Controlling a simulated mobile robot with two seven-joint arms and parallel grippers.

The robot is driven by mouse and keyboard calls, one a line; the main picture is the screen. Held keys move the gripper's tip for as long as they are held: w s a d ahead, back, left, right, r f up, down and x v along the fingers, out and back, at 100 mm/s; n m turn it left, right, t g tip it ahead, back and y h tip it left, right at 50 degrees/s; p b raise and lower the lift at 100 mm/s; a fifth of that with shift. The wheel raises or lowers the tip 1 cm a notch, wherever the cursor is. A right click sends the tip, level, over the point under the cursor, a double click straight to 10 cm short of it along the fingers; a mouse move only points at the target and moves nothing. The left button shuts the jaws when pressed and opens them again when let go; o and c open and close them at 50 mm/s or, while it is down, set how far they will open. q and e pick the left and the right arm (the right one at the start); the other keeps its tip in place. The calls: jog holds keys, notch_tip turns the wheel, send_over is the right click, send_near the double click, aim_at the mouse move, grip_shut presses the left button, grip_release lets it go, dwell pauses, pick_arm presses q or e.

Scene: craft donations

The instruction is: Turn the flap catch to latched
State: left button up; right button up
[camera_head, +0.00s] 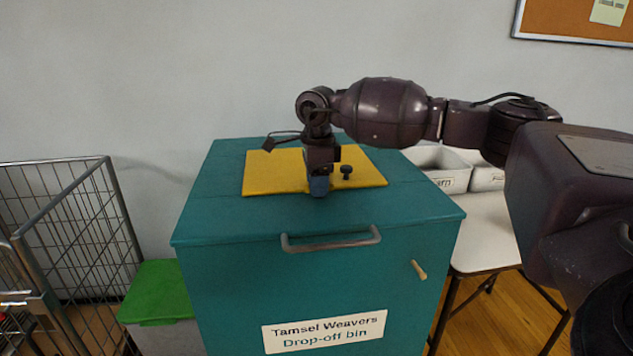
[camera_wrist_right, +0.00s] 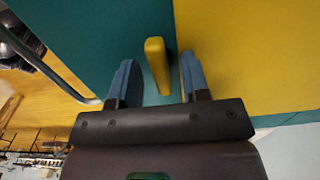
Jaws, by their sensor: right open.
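The teal drop-off bin (camera_head: 215,215) has a yellow flap (camera_head: 270,175) lying flat in its top. The flap catch (camera_wrist_right: 157,62) is a small yellow bar in the right wrist view, on the teal top beside the flap's edge. It runs roughly along that edge and does not visibly lie over the flap. My right gripper (camera_head: 319,188) points down at the flap's front edge and hides the catch in the head view. Its blue fingers (camera_wrist_right: 155,80) are open, one on each side of the catch, with gaps visible. My left gripper is not in view.
A dark knob (camera_head: 347,172) stands on the flap near my right gripper. A grey handle (camera_head: 330,243) and a beige peg (camera_head: 419,270) stick out of the bin's front. A wire cage (camera_head: 75,225) and green-lidded box (camera_head: 158,290) stand left; a white table (camera_head: 490,235) stands right.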

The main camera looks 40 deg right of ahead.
grip_shut()
